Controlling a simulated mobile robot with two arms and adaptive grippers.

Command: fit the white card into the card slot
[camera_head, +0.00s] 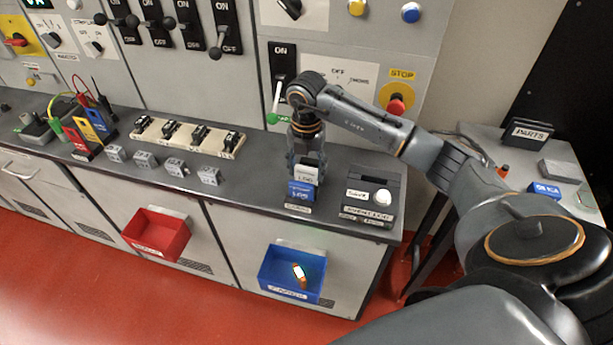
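A whitish card (307,175) with dark print stands upright at the back of a small blue holder (301,191) on the grey bench. My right gripper (307,166) points down at the card, with its fingers around the card's upper part. I cannot tell whether the fingers press on it. To the right is a dark box (390,179) with a white label and a white round knob. I cannot tell which opening is the card slot. My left gripper is not in view.
A strip of dark switches (188,135), small grey blocks and coloured meters stand to the left. A red bin (157,233) and a blue bin (291,272) with an orange-and-white item hang on the bench front. Switch panels rise behind. A side table (560,165) is at right.

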